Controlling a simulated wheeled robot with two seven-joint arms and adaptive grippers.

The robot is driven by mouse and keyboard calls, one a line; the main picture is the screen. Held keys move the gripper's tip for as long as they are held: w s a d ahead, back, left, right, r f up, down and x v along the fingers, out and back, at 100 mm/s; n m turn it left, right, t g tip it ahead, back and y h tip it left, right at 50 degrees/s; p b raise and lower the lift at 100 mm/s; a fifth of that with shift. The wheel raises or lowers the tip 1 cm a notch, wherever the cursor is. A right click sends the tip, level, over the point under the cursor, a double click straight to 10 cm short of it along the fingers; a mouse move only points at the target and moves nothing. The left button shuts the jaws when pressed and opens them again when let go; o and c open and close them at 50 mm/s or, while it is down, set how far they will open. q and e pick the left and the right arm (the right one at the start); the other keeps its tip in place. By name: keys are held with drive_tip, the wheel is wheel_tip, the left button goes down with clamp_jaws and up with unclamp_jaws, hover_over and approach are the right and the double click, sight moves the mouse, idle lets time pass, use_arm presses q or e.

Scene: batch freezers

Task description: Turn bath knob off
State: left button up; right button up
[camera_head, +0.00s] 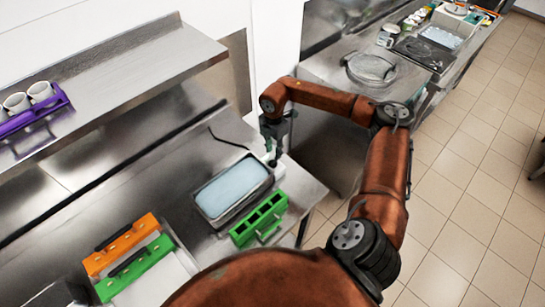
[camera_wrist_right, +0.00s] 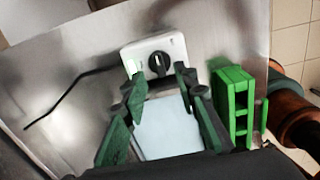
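The bath (camera_head: 197,205) is a metal tub with a pale blue surface, on the steel counter in the head view. In the right wrist view, its white control box (camera_wrist_right: 128,55) carries a round black knob (camera_wrist_right: 158,63) with a light mark. My right gripper (camera_wrist_right: 157,84) is open and empty, its green fingers apart on either side of the knob in the picture. I cannot tell whether they touch it. In the head view the right gripper (camera_head: 272,146) is over the bath's far end and hides the knob. My left gripper is not in view.
A green rack (camera_head: 259,218) stands close to the right of the bath. A black cable (camera_wrist_right: 68,92) runs left from the control box. Orange (camera_head: 121,243) and green racks stand at the lower left. A shelf (camera_head: 130,65) with a purple cup holder overhangs the counter.

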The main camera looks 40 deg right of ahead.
sight(273, 160)
drive_tip(key=shift+w+a+f+p, duration=0.1)
drive_tip(key=shift+f+p, duration=0.1)
drive_tip(key=shift+f, duration=1.2)
drive_tip(key=shift+a+f+p, duration=0.1)
drive_tip(key=shift+f+p, duration=0.1)
drive_tip(key=shift+f, duration=1.15)
drive_tip(key=shift+d, duration=0.1)
drive_tip(key=shift+c, duration=0.6)
clamp_jaws()
